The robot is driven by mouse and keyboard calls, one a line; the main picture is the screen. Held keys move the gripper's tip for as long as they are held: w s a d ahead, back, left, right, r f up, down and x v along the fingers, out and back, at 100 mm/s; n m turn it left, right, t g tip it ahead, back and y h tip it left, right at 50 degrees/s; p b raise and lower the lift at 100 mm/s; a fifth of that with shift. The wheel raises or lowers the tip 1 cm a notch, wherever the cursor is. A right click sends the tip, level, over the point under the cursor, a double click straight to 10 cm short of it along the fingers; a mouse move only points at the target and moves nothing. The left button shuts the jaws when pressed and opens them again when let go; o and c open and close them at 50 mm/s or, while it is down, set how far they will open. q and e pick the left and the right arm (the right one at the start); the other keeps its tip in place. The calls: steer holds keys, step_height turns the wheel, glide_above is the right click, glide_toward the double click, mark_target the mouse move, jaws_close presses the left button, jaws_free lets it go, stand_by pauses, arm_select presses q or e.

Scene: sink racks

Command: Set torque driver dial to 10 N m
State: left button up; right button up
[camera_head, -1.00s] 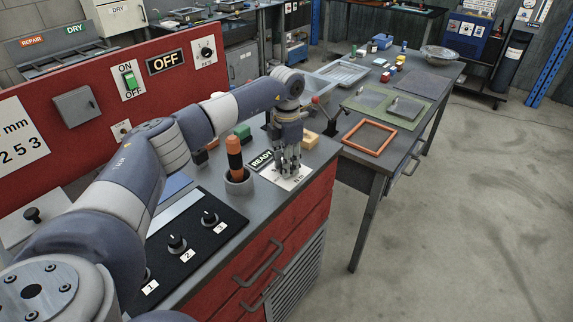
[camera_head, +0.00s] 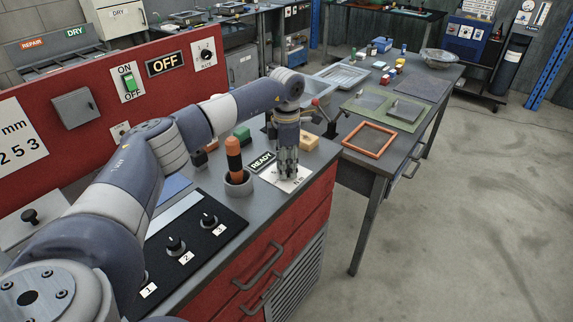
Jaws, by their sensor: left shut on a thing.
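A white card (camera_head: 303,174) with dark printing lies on the grey bench top, near its front right edge. My left gripper (camera_head: 288,176) points straight down over the middle of this card. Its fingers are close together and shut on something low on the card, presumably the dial. The fingers hide the dial, so its pointer and setting cannot be read. Most of the printing is hidden or too small to read. A dark READY sign (camera_head: 262,161) stands just left of the card. My right gripper is not in view.
An orange-handled tool (camera_head: 234,150) stands in a grey cup (camera_head: 239,187) left of the card. A black panel (camera_head: 190,262) with numbered knobs lies nearer. A green block (camera_head: 243,132) and a yellowish block (camera_head: 309,141) sit behind. The red panel (camera_head: 200,80) reads OFF.

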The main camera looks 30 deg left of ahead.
arm_select(q)
steer(key=o, duration=1.1)
step_height(320, 180, up, 12)
steer(key=shift+f, duration=0.1)
